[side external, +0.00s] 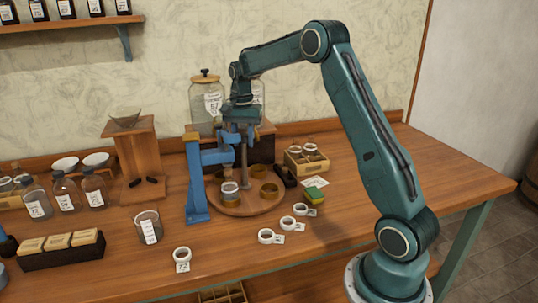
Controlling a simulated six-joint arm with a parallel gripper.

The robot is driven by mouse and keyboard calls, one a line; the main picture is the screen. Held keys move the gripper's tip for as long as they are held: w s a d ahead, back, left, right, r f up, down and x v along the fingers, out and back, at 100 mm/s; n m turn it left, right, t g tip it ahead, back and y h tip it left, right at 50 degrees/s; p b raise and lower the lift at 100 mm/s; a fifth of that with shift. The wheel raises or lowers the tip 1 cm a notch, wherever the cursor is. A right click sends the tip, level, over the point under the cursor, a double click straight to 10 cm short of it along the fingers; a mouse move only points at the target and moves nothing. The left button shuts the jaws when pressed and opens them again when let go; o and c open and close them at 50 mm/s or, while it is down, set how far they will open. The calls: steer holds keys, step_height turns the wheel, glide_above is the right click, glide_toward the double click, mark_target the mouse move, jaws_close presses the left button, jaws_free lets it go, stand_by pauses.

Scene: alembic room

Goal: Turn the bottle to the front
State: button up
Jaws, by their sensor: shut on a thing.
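A round wooden turntable (248,207) stands on the table with several brass ring holders on it. A small bottle or jar with a white top (230,188) sits in the holder at the turntable's front left. An upright post (244,168) rises from the turntable. My gripper (239,142) points down over the turntable and appears shut on the upper part of this post. The exact contact is small and partly hidden by the blue bracket and my fingers.
A blue bracket (194,180) stands close at the left, its arm reaching over the turntable. White rings with tags (266,236) lie in front. A green-topped block (314,195) and a wooden compartment box (306,160) are at right. A glass jar (149,227) stands front left.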

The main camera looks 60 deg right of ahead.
steer(key=n, duration=0.4)
steer(key=shift+n, duration=1)
steer(key=n, duration=0.3)
steer(key=shift+n, duration=1.5)
